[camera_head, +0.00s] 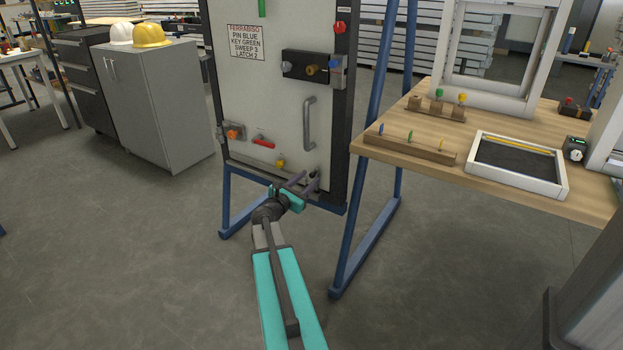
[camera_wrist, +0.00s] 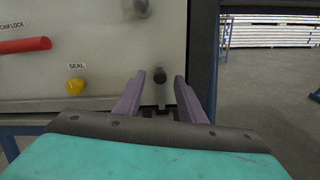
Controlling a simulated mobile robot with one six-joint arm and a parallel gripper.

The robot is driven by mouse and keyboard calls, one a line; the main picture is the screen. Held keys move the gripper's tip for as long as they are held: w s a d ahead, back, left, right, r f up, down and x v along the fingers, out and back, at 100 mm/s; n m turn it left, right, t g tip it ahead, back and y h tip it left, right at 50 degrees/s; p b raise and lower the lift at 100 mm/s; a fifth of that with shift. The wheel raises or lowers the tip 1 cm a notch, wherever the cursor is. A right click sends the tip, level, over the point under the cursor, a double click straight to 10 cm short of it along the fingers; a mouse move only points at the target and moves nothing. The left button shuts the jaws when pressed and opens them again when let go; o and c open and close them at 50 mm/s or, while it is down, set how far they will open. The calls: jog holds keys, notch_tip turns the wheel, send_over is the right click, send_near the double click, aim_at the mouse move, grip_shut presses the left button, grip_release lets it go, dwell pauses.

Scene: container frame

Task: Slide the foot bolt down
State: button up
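The foot bolt (camera_head: 313,174) is a small dark knob low on the grey door panel (camera_head: 275,105), near its right edge. In the wrist view, the bolt (camera_wrist: 160,78) shows as a dark vertical pin with a rounded top. My gripper (camera_head: 308,182) is at the bottom of the panel. In the wrist view, my gripper's (camera_wrist: 161,82) two purple fingers stand apart, one on each side of the bolt, with visible gaps. The bolt's lower end is partly hidden behind the gripper body.
A yellow seal knob (camera_wrist: 75,86) and a red cam lock handle (camera_wrist: 25,45) sit left of the bolt. A grey pull handle (camera_head: 309,123) is above it. Blue frame legs (camera_head: 352,235) and a wooden table (camera_head: 585,195) stand to the right. The floor in front is clear.

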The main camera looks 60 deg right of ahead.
aim_at(311, 177)
jog(key=shift+d, duration=1.75)
grip_shut()
